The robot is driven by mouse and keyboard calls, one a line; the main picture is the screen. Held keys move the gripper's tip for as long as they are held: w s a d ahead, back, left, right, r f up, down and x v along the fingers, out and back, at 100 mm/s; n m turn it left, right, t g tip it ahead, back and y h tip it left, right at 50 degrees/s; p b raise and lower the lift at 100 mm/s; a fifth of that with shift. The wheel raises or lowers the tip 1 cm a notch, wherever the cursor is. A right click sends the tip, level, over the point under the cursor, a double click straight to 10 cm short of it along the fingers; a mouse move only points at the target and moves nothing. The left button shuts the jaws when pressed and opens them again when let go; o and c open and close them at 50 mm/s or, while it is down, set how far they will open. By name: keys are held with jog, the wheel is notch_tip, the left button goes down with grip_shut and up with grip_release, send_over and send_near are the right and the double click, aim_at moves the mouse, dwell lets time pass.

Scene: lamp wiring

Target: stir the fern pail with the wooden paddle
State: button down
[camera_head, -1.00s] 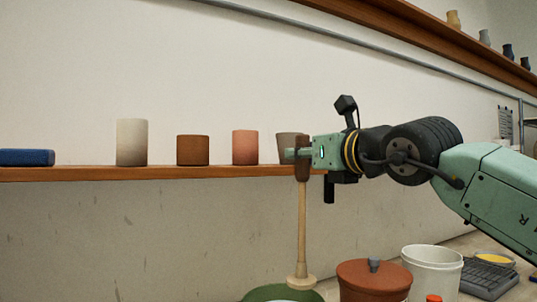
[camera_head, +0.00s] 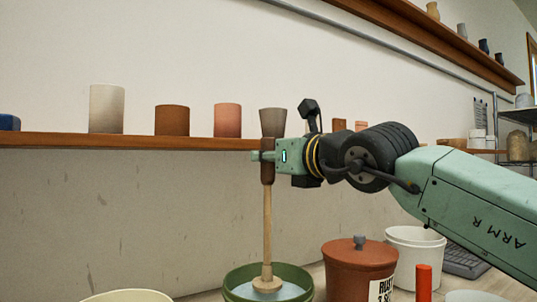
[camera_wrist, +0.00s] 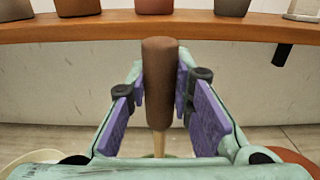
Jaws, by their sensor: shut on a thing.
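The wooden paddle (camera_head: 267,222) hangs upright, with a pale shaft and a dark brown handle (camera_wrist: 160,82). My gripper (camera_head: 262,157) is shut on that handle; in the wrist view the purple pads (camera_wrist: 162,112) flank it. The paddle's wide lower end is inside the green fern pail (camera_head: 240,294), over or in a pale grey-blue fill (camera_head: 290,292). How deep the end sits cannot be told. The bottom of the pail is cut off by the picture's lower edge.
A lidded rust-coloured pail (camera_head: 352,262) stands just right of the green pail, with a white pail (camera_head: 415,248) behind it. A red cylinder (camera_head: 423,282) stands in front. A cream rim (camera_head: 125,296) shows at lower left. A wall shelf (camera_head: 60,141) with several cups runs behind my gripper.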

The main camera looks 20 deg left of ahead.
aim_at(270, 218)
notch_tip(270, 218, down, 12)
jog(key=b, duration=1)
jog(key=shift+r, duration=0.2)
jog(key=shift+s+d+b, duration=0.1)
jog(key=shift+d+b, duration=0.15)
jog(key=shift+b, duration=0.2)
